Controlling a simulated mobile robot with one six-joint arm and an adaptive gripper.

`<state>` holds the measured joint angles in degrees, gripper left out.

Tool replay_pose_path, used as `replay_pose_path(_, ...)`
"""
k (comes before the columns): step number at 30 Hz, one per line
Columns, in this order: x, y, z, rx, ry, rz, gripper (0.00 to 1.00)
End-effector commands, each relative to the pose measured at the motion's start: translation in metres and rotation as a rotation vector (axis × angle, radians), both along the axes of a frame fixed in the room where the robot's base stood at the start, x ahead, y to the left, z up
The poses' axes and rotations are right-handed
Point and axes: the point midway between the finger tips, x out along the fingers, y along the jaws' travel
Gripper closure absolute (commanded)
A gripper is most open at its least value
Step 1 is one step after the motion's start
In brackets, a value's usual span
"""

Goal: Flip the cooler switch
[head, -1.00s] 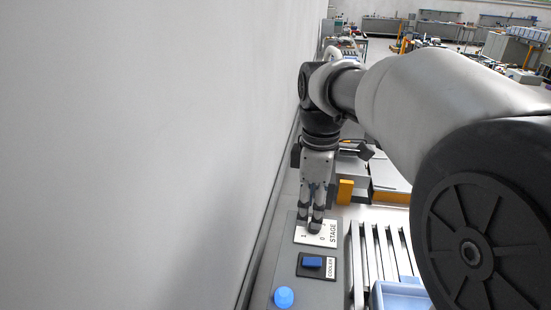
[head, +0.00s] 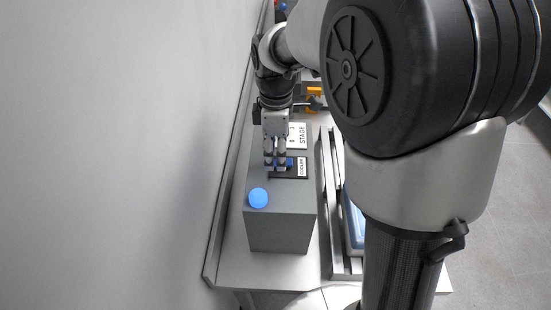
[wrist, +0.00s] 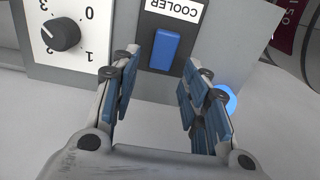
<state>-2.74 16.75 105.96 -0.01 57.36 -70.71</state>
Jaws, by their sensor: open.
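The cooler switch (wrist: 164,49) is a blue rocker on a black plate labelled COOLER, upside down in the wrist view. In the head view the switch (head: 287,162) is partly hidden by my gripper (head: 275,165), which is over the grey control box (head: 280,228). In the wrist view my gripper (wrist: 157,100) is open and empty. Its two fingers stand either side of the switch's line, with the switch between and beyond the fingertips. I cannot tell whether a finger touches it.
The white STAGE plate (wrist: 80,25) with a black knob (wrist: 61,35) is beside the switch. A round blue button (head: 258,198) sits at the box's near end. A wall (head: 110,150) runs along the left. Rails (head: 335,200) and a blue tray (head: 354,222) lie right.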

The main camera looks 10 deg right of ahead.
Motion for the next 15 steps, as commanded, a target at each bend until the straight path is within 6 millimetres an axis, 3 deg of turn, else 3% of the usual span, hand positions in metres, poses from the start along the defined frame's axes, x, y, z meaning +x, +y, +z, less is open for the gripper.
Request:
replay_pose_path(6, 0.0, 0.0, -0.018, 0.0, -0.001, 0.0, 0.58)
replay_pose_path(15, 0.0, 0.0, -0.019, 0.0, -0.001, 0.0, 0.59)
